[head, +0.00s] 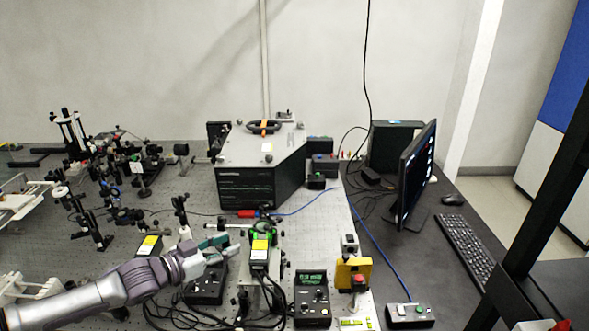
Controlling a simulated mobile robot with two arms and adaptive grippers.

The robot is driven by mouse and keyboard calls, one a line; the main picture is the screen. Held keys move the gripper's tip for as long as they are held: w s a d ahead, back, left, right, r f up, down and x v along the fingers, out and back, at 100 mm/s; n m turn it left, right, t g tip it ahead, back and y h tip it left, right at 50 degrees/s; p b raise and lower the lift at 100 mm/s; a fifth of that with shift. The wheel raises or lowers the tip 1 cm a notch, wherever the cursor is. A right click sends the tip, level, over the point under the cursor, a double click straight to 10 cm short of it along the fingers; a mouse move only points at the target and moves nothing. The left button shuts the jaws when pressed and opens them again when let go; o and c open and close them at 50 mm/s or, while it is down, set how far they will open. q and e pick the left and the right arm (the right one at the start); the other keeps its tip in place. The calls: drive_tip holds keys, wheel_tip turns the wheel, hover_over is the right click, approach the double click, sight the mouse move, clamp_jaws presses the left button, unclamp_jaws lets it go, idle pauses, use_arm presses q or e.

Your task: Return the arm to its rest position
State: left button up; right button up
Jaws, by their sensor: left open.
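My left arm comes in from the lower left, low over the optical bench. My left gripper (232,247) is at its end, open, with its fingers pointing right. Nothing shows between the fingers. I cannot tell whether the gripper touches anything. My right gripper is not in view.
Crowded optics (110,180) fill the left of the perforated bench (330,225). A large spectrometer housing (245,185) stands behind the gripper. Control boxes (312,298) and a red-button box (353,275) stand to the right. A monitor (415,175) and keyboard (465,250) are on the black desk.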

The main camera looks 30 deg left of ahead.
use_arm(q)
drive_tip(key=shift+f, duration=0.1)
drive_tip(key=s+d+f+n+g+y, duration=0.1)
drive_tip(key=s+d+f+g+y, duration=0.15)
drive_tip(key=s+d+f, duration=0.35)
drive_tip(key=s+d+f+g+y, duration=0.1)
drive_tip(key=s+d+f+g, duration=0.2)
drive_tip(key=f, duration=0.5)
drive_tip(key=s+d+g, duration=0.6)
drive_tip(key=s+d, duration=0.5)
drive_tip(key=d, duration=0.4)
wheel_tip(320, 180, down, 30)
drive_tip(key=s+g+b, duration=0.1)
drive_tip(key=g+b, duration=0.1)
drive_tip(key=b, duration=0.3)
drive_tip(key=s+a+f+b, duration=0.2)
drive_tip(key=s+f+b, duration=0.1)
drive_tip(key=s+f, duration=1.4)
wheel_tip(320, 180, down, 3)
drive_tip(key=shift+a+f+g, duration=0.2)
drive_tip(key=shift+a+g, duration=0.15)
drive_tip(key=shift+g, duration=0.1)
